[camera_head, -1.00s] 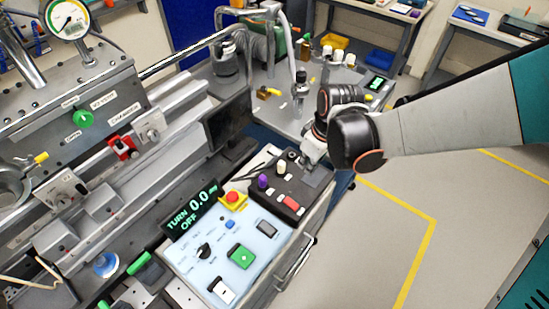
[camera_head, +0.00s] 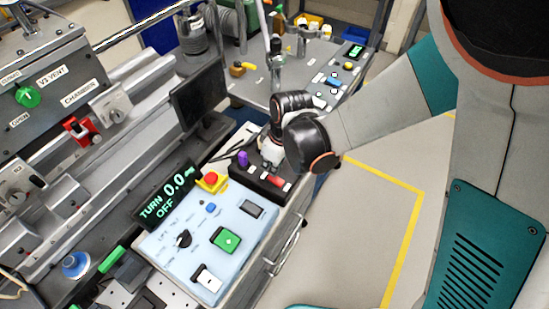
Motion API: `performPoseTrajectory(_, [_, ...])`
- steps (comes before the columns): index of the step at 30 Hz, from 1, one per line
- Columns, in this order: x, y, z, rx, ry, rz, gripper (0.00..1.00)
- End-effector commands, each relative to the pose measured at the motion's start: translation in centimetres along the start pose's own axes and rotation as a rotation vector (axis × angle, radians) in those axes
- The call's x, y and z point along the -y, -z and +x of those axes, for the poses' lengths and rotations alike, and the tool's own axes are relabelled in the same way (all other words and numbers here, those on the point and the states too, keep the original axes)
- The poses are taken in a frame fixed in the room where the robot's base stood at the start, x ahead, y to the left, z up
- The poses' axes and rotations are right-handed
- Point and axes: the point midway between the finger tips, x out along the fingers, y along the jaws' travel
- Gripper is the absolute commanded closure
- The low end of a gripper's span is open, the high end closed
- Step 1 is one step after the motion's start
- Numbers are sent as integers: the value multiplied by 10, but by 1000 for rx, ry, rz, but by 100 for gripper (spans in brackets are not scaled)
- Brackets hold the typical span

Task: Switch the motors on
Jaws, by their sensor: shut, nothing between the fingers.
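A light blue control panel (camera_head: 246,226) stands low in the middle. It carries a green button (camera_head: 225,240), a white rocker switch (camera_head: 206,279), a black rotary knob (camera_head: 183,239), a small blue button (camera_head: 210,208) and a red stop button on yellow (camera_head: 211,180). Its display (camera_head: 166,197) reads TURN OFF and 0.0. Behind it is a black box (camera_head: 243,180) with a purple knob (camera_head: 242,158) and a red switch (camera_head: 276,181). My gripper (camera_head: 268,163) is shut and empty over this box, close to the red switch. It hides part of the box; contact cannot be told.
A dark monitor (camera_head: 198,98) stands left of my gripper. The grey chamber (camera_head: 60,75) with its green valve knob (camera_head: 27,96) fills the left. A bench with small parts (camera_head: 248,88) is behind. Floor right of the panel, by the yellow line (camera_head: 405,240), is clear.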

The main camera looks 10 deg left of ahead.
Motion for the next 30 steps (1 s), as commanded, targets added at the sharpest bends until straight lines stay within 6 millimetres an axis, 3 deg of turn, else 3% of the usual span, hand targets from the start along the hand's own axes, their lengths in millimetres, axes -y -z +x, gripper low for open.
performPoseTrajectory(6, [0,0,18,0,0,1,100])
performPoseTrajectory(19, [-1,1,21,10,0,1,100])
performPoseTrajectory(30, [-1,9,44,226,0,1,100])
